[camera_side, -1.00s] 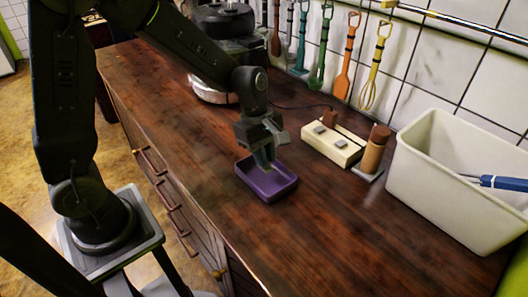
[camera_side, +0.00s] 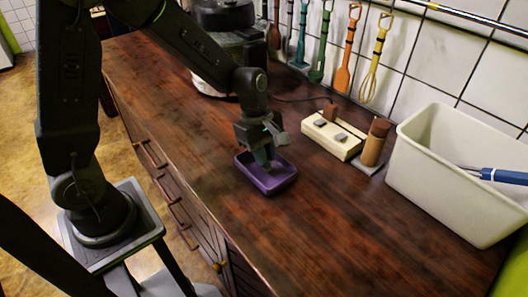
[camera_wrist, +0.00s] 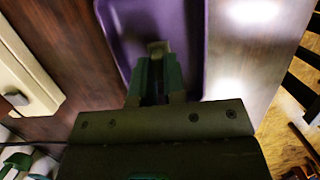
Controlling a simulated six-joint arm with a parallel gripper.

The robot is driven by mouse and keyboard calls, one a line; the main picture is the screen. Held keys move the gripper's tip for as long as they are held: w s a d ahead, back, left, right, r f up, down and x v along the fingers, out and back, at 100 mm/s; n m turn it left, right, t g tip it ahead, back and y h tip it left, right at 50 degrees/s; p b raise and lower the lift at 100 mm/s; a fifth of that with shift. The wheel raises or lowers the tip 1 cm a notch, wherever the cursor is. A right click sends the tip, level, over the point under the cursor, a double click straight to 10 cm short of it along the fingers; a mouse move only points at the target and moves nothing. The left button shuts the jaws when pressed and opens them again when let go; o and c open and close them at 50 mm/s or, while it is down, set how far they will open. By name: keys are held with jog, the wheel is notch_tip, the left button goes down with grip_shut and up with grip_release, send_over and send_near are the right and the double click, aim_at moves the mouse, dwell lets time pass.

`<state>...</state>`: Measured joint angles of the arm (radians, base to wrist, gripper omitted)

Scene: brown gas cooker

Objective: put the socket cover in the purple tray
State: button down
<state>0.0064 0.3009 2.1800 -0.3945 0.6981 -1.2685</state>
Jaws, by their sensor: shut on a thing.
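The purple tray (camera_side: 268,182) lies on the brown wooden counter, below my gripper (camera_side: 264,160). The tray also shows in the wrist view (camera_wrist: 190,50). In the wrist view the two green fingers of my gripper (camera_wrist: 156,72) reach over the tray. They are shut on a small greyish-tan piece (camera_wrist: 158,47) that shows at their tips; I take it for the socket cover. It is mostly hidden by the fingers. In the side view the fingertips are low, at or within the tray, and I cannot tell whether the piece touches the tray floor.
A cream power strip (camera_side: 333,135) with a brown plug lies right of the tray. A brown cylinder (camera_side: 376,142) on a grey plate stands beside it. A large white bin (camera_side: 455,185) is farther right. Utensils hang on the tiled wall. The counter front is clear.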

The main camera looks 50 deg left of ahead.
jog(key=c, duration=1.1)
grip_release()
jog(key=shift+c, duration=0.4)
jog(key=shift+c, duration=1.4)
jog(key=shift+d+v, duration=0.25)
jog(key=shift+v, duration=0.7)
jog(key=shift+d+v, duration=0.2)
jog(key=shift+v, duration=0.8)
jog(key=shift+d+v, duration=0.25)
jog(key=shift+v, duration=0.7)
jog(key=shift+r, duration=0.7)
